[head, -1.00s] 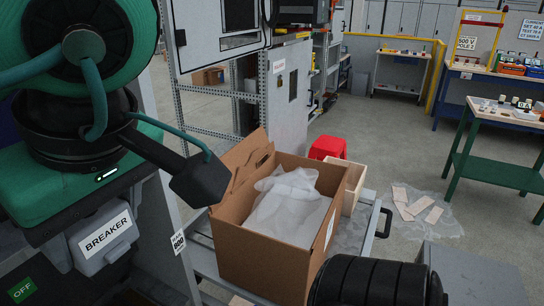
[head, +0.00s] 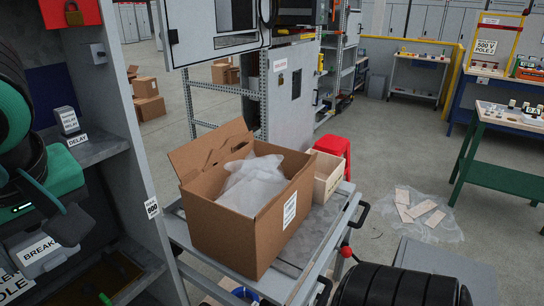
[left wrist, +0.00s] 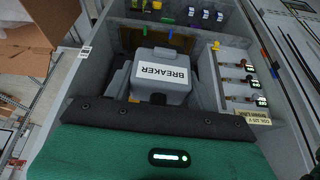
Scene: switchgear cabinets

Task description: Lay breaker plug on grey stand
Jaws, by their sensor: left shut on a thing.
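The breaker plug is a light grey block with a white BREAKER label. It shows at the lower left of the head view (head: 38,256) and in the middle of the left wrist view (left wrist: 168,92). My left gripper (head: 58,218), green and black, is shut on the plug; the finger contact itself is mostly hidden. In the wrist view the plug appears in front of the grey cabinet's inside. A plain grey flat-topped block (head: 455,268) at the lower right of the head view may be the grey stand; I cannot be sure. My right gripper is not in view.
The cabinet's side wall (head: 136,175) stands close to the left arm, with a DELAY block (head: 68,120) on its shelf. An open carton (head: 222,219) and a wooden box (head: 327,178) occupy the grey cart. Boards on plastic sheeting (head: 420,212) lie on the floor at right.

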